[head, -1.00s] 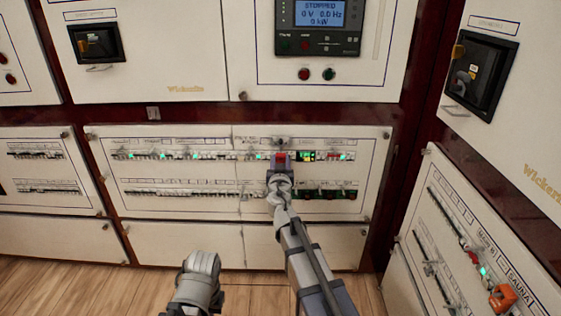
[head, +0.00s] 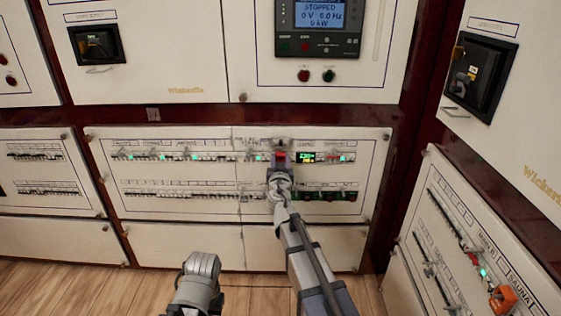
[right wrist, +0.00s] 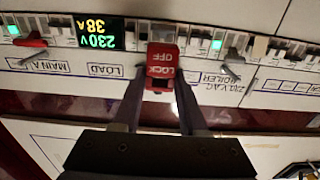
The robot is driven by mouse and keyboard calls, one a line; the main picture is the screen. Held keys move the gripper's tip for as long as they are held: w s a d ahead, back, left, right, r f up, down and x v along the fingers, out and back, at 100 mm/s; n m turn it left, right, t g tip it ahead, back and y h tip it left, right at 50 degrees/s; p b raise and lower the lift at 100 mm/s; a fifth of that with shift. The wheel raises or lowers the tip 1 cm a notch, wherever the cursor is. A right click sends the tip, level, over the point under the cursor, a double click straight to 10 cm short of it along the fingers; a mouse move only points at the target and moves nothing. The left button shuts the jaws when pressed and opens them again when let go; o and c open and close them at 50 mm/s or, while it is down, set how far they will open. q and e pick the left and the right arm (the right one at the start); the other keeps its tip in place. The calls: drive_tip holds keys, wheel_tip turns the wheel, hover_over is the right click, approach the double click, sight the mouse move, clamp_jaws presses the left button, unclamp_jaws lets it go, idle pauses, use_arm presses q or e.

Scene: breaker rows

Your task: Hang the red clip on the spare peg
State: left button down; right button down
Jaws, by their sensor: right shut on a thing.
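The red clip (right wrist: 162,66), marked LOCK OFF, shows upside down in the right wrist view. My right gripper (right wrist: 160,85) is shut on it, one finger on each side. The clip is at the upper breaker row, in front of the breakers; I cannot tell whether it touches one. In the head view the red clip (head: 281,158) is a small patch at the tip of my right gripper (head: 280,167). I cannot make out the spare peg. Of my left arm only a grey link shows at the bottom of the head view; its fingers are not seen.
The middle panel (head: 180,222) carries two breaker rows with green lights. A lit meter (right wrist: 101,34) reading 230V 38A sits beside the clip. A side panel at right holds an orange device (head: 502,298). Open wooden floor (head: 90,290) lies below.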

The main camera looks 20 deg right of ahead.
drive_tip(key=shift+x, duration=1.25)
drive_tip(key=shift+c, duration=1.8)
unclamp_jaws()
drive_tip(key=v, duration=0.7)
drive_tip(key=shift+s, duration=0.4)
drive_tip(key=shift+a, duration=0.1)
